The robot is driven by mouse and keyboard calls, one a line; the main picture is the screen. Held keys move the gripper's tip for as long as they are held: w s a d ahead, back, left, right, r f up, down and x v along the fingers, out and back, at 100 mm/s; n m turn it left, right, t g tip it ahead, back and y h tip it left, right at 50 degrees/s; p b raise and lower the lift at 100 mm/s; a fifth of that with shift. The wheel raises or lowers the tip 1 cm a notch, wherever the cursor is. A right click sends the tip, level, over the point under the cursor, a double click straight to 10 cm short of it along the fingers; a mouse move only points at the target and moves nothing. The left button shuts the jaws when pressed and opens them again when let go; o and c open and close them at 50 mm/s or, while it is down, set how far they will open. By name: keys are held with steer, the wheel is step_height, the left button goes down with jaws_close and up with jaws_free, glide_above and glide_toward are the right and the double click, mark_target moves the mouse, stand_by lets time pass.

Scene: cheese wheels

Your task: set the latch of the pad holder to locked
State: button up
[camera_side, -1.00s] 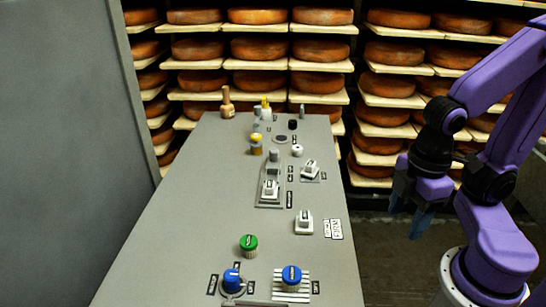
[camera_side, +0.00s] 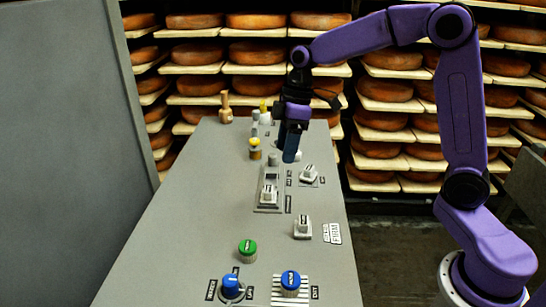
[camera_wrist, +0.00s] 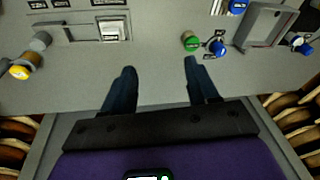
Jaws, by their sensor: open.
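The pictures do not let me tell which fitting is the pad holder's latch; the small labels are not readable. Candidates on the grey panel (camera_side: 190,215) are a white-handled slider in a grey frame (camera_side: 269,194), a white switch (camera_side: 309,174) and another white switch (camera_side: 302,228). The framed white handle also shows in the wrist view (camera_wrist: 112,30). My gripper (camera_side: 290,157) is above the far half of the panel and hides some fittings. In the wrist view its two dark fingers (camera_wrist: 160,70) are spread apart, with only bare panel between them.
A green knob (camera_side: 247,250) and two blue knobs (camera_side: 231,285) stand near the front. A yellow-topped knob (camera_side: 255,147) and wooden peg (camera_side: 226,108) are farther back. A grey open box (camera_wrist: 268,25) shows in the wrist view. The panel's left part is clear; cheese shelves stand behind.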

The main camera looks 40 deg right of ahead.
steer(key=w+d+f+t, duration=0.1)
steer(key=w+d, duration=0.8)
steer(key=w, duration=0.2)
steer(key=t+y, duration=0.1)
glide_toward(274, 155)
steer(key=x, duration=1)
steer(key=shift+w+f, duration=0.2)
steer(key=shift+f, duration=0.1)
jaws_close()
